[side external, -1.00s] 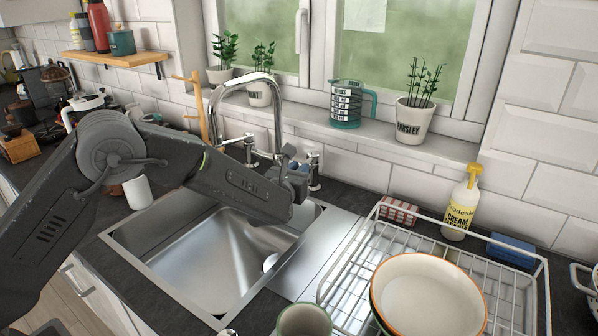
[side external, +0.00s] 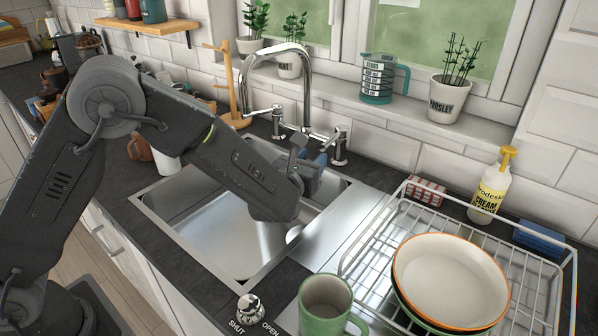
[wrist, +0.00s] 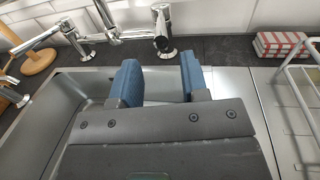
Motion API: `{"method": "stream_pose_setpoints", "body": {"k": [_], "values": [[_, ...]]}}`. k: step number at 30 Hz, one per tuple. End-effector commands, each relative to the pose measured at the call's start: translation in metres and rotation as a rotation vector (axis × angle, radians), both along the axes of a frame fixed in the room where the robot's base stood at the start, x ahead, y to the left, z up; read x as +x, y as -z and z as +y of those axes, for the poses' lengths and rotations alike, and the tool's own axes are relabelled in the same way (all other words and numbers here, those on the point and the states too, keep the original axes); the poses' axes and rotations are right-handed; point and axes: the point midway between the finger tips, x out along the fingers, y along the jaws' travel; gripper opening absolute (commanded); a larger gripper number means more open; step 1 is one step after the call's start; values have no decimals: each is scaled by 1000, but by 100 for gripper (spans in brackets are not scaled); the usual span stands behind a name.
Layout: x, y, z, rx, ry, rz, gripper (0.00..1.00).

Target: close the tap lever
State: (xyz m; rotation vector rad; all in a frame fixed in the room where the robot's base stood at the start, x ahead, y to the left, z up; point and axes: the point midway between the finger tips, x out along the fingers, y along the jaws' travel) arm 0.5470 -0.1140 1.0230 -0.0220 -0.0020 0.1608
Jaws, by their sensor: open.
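A chrome tap lever (side external: 250,307) stands on the front worktop beside printed SHUT and OPEN labels, at the bottom of the side view. It looks short and rounded; which label it points to is hard to tell. A tall chrome tap (side external: 306,95) with a handle on each side stands behind the sink. My gripper (side external: 318,160) is over the back right of the sink, near the right tap handle (side external: 340,146) and far from the front lever. In the wrist view its two blue fingers (wrist: 160,78) are apart with nothing between them, and the right handle (wrist: 162,30) shows beyond them.
A steel sink (side external: 146,203) lies below my arm. Right of it stand a green mug (side external: 326,312), a white wire rack (side external: 352,262) with bowls (side external: 450,280), and a yellow-capped bottle (side external: 489,190). A wooden mug stand (side external: 232,90) is left of the tall tap.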

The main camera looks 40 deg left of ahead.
Motion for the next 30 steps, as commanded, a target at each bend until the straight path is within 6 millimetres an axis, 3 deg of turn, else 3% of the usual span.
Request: {"method": "stream_pose_setpoints", "body": {"k": [3,9,23,26,30], "values": [[-26,0,-5,1,2,0,41],[-51,0,-8,-1,0,-1,41],[-59,-1,-8,-3,-4,-1,41],[-62,-8,4,-38,-53,-3,41],[-83,-30,52,-204,-255,-7,41]]}}
